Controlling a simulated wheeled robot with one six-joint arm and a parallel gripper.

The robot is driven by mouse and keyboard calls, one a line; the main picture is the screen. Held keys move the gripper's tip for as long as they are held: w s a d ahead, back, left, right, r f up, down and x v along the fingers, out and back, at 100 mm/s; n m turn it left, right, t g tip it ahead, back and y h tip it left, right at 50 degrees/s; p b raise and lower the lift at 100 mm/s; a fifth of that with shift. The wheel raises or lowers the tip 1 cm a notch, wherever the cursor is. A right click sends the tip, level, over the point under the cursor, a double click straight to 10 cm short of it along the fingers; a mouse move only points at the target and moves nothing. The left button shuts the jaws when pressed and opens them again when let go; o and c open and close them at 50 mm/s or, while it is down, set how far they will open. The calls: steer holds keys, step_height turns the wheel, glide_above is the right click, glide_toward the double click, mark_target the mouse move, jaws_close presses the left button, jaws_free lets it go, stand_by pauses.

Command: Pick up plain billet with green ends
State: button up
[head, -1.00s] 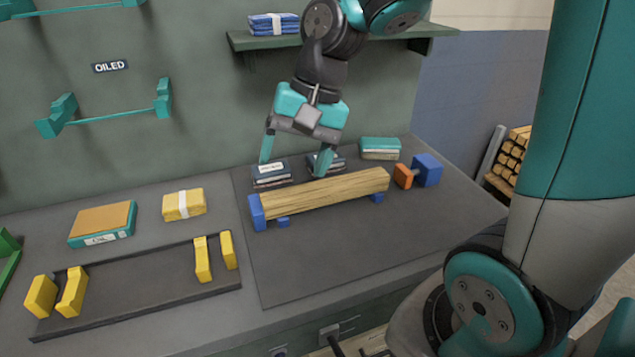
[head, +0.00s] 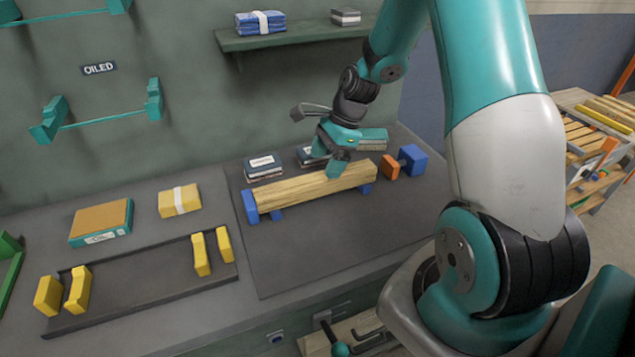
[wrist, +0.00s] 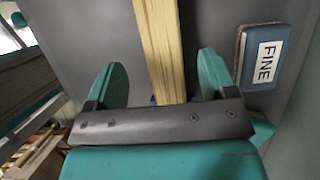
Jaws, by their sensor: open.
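A plain light wood billet (head: 300,190) lies across low blue supports on the dark bench mat, its left end at a blue stop (head: 250,206). I see no green on the parts of it that show. My gripper (head: 328,160) is open over the billet's right half. In the wrist view the billet (wrist: 160,45) runs between the two spread teal fingers of my gripper (wrist: 164,72), with a gap on each side. Whether the fingertips reach down beside the wood is hard to tell.
A blue block with an orange pad (head: 390,167) stands off the billet's right end. Dark boxes (head: 263,166) sit behind it, one labelled FINE (wrist: 264,58) beside my fingers. Yellow supports (head: 200,254) stand left. A rack with wood pieces (head: 600,130) is at right.

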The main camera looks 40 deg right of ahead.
mark_target(318, 177)
steer(key=shift+p+x, duration=0.75)
steer(key=shift+x, duration=2.55)
steer(key=shift+d, duration=0.15)
steer(key=c, duration=1.3)
steer(key=shift+r, duration=0.1)
